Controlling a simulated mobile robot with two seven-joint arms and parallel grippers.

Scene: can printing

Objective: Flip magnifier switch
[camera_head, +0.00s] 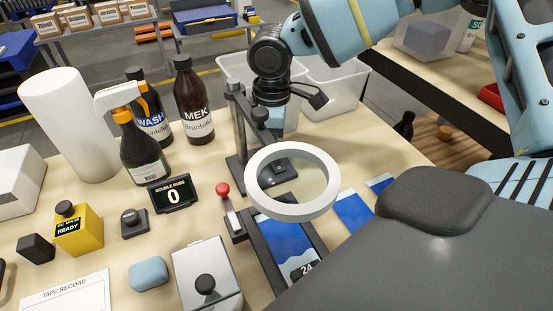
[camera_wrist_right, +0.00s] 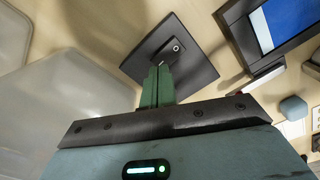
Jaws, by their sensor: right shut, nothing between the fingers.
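The magnifier's white ring (camera_head: 290,213) is in the middle of the head view, above the dark printing fixture. Behind it, the magnifier's dark square base (camera_head: 246,176) stands on the table, partly hidden by the ring. In the right wrist view the base (camera_wrist_right: 197,66) shows a small switch (camera_wrist_right: 174,47) in a dark housing. My right gripper (camera_wrist_right: 158,70) is shut and empty, with its green fingertips close to the switch housing. Whether they touch it I cannot tell. In the head view the right gripper (camera_head: 285,122) points down behind the ring. My left gripper is out of view.
A red-knobbed lever (camera_head: 222,190) stands left of the ring. A counter display (camera_head: 170,194), spray bottle (camera_head: 143,155) and MEK bottle (camera_head: 192,105) are farther left. Clear bins (camera_head: 335,88) stand behind the gripper. Blue printed sheets (camera_head: 353,212) lie right of the fixture.

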